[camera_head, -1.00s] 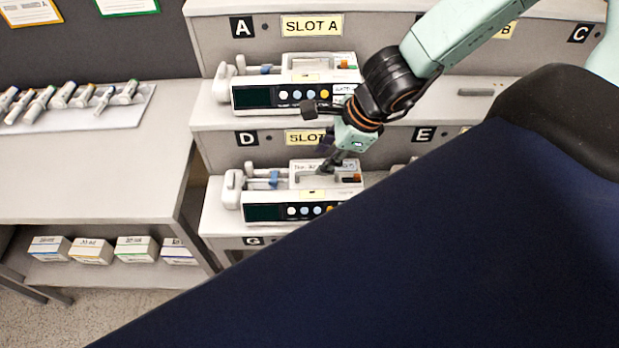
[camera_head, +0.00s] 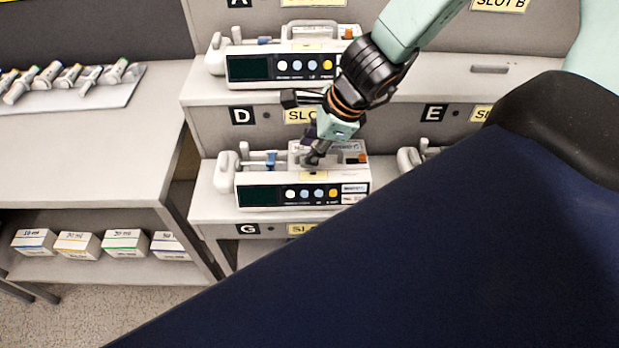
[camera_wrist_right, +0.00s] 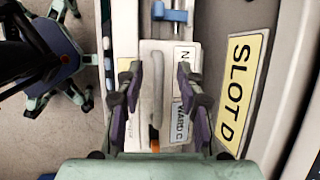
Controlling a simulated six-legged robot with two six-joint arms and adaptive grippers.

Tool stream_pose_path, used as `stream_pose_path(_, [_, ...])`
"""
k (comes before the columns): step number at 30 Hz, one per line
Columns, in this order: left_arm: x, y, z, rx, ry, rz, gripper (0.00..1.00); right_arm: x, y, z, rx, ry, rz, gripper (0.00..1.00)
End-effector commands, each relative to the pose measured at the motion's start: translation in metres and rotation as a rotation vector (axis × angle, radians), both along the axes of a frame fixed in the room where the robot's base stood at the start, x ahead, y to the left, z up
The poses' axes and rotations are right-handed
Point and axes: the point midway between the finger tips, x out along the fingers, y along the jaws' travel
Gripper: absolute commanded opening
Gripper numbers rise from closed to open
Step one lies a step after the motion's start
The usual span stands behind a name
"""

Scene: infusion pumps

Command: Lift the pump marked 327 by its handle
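A white pump (camera_head: 262,195) with a dark screen and coloured buttons sits on the shelf beside tag D, in the head view. Its small markings are too blurred for me to read a full number. Its pale handle (camera_wrist_right: 157,92) shows lengthwise in the right wrist view, above a panel with a WARD C label. My right gripper (camera_head: 316,160) is at the top of this pump. In the wrist view the right gripper (camera_wrist_right: 159,78) is open, one finger on each side of the handle, with gaps between. The left gripper is not in view.
A similar pump (camera_head: 250,67) sits on the shelf above, close behind my right wrist. Part of another pump (camera_head: 410,158) shows by tag E. A side table (camera_head: 90,150) stands left, with syringes on a tray and boxes (camera_head: 124,243) below.

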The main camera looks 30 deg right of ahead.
Motion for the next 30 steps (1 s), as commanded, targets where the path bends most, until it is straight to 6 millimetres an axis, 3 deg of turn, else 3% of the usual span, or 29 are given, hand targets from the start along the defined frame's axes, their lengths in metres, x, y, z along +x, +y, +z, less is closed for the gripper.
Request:
stream_pose_path(10, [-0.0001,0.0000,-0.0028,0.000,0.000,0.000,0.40,0.0012,0.0009,-0.0017,0.001,-0.001,0.000,0.38])
stream_pose_path(23, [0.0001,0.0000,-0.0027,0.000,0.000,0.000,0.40,0.0012,0.0007,-0.0018,0.000,-0.001,0.000,0.01])
stream_pose_path(30, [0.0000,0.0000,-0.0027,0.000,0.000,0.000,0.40,0.0016,0.0007,-0.0013,0.000,-0.001,0.000,0.00])
